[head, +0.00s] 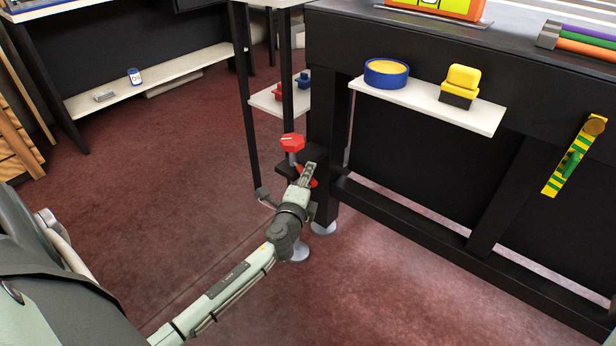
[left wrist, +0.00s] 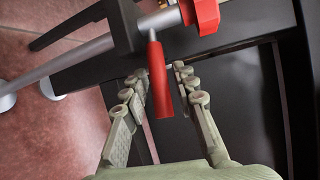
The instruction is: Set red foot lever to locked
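The red foot lever (head: 313,183) is a short red handle low on the black table leg, partly hidden by my gripper in the head view. In the left wrist view the red lever (left wrist: 159,80) hangs from a dark bracket on a grey rod. My left gripper (head: 309,170) is at the lever. In the left wrist view its fingers (left wrist: 157,75) are open, one on each side of the lever in the picture, with visible gaps. I see no contact. My right gripper is not in view.
A red knob (head: 292,142) stands on the post just above the lever, and its red part (left wrist: 206,14) shows in the left wrist view. The black table frame (head: 430,215) fills the right side. A white shelf (head: 430,103) holds a blue tub and a yellow button. The carpet to the left is clear.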

